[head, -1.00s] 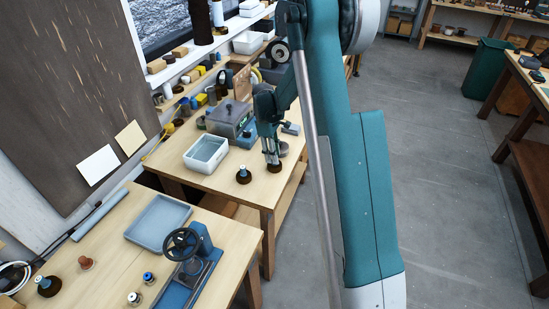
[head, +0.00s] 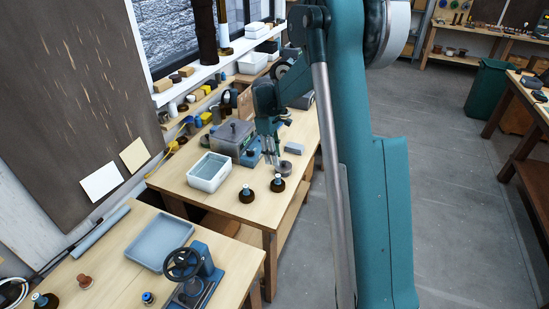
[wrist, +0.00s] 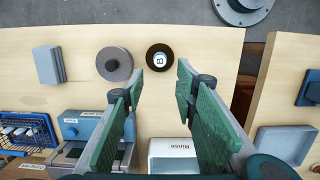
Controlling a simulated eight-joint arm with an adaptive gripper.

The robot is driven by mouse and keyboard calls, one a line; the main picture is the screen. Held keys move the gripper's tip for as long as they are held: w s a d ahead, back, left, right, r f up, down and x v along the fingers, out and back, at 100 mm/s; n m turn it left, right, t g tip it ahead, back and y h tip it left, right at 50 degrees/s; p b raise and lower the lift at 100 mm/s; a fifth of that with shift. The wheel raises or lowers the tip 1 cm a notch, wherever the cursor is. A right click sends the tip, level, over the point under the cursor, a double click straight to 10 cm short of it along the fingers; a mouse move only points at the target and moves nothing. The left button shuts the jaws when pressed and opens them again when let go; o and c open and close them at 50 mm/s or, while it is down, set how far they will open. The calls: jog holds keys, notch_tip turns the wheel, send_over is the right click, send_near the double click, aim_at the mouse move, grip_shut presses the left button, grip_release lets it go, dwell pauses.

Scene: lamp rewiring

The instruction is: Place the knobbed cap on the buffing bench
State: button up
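A dark-brown round cap with a pale knob (head: 277,185) stands upright on the wooden bench (head: 222,207), near its front right edge. In the wrist view this cap (wrist: 151,51) shows from above, beyond the fingertips and apart from them. My gripper (head: 271,161) is above the bench, behind and slightly left of the right-hand cap. In the wrist view my gripper (wrist: 161,68) has its fingers spread with nothing between them.
A grey disc with a knob (wrist: 114,64) lies beside the cap. A white rinse tub (head: 208,171) and a grey lidded box (head: 232,139) stand behind. The nearer table holds a blue-grey tray (head: 158,241) and a handwheel press (head: 190,270). The bench's front left is clear.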

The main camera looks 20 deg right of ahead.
jog(key=shift+r, duration=0.1)
dwell(0.4)
jog(key=s+a+r+m+t, duration=0.2)
jog(key=s+a+r, duration=0.2)
jog(key=s+r, duration=0.5)
jog(key=s+a+r+m+t, duration=0.2)
jog(key=s+a+r, duration=0.2)
jog(key=s+r, duration=0.5)
jog(key=s+a+m+t, duration=0.2)
jog(key=s+a, duration=0.1)
jog(key=s, duration=0.8)
jog(key=s+a+m+t+y, duration=0.1)
jog(key=s+a+m+t, duration=0.1)
jog(key=s, duration=1)
jog(key=shift+a+f+m, duration=0.25)
jog(key=shift+a+m, duration=0.25)
jog(key=shift+a, duration=0.1)
